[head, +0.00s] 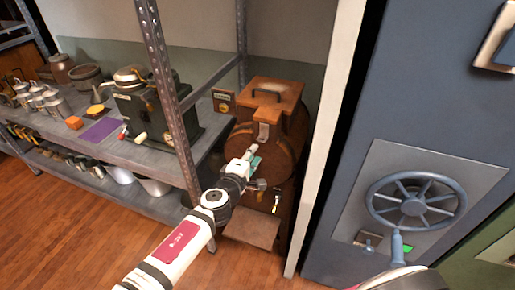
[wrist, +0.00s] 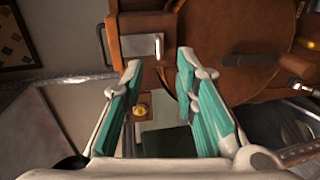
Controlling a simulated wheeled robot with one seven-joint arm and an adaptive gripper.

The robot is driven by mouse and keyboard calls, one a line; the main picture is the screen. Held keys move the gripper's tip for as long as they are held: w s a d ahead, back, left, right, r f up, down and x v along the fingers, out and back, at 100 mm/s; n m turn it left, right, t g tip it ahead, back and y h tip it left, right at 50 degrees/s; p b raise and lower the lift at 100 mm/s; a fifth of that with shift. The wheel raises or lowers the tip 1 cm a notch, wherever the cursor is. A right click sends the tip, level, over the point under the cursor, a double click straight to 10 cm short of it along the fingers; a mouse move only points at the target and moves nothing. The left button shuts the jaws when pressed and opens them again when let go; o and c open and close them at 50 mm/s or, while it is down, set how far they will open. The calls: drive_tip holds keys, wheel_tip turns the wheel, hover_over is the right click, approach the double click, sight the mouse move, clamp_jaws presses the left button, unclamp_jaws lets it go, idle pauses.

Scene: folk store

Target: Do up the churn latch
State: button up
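The churn (head: 262,153) is a brown wooden barrel with a boxy lid (head: 270,95) that has a dark handle. A light brown latch strap (head: 263,131) hangs from the lid's front edge over the barrel. In the wrist view a brown block with a metal plate (wrist: 139,47), likely this latch, is just beyond the fingertips. I cannot tell whether it is fastened. My gripper (wrist: 160,63) has teal-padded fingers apart with nothing held between them. In the head view my gripper (head: 250,156) is in front of the barrel, below the strap; contact is unclear.
A grey metal shelf (head: 150,155) with a black machine (head: 157,110) and several small goods stands left of the churn. A pale wall edge (head: 325,130) and a blue safe-like door with a wheel (head: 415,200) are on the right. Wooden floor is clear in front.

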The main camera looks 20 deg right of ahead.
drive_tip(key=shift+v, duration=2.2)
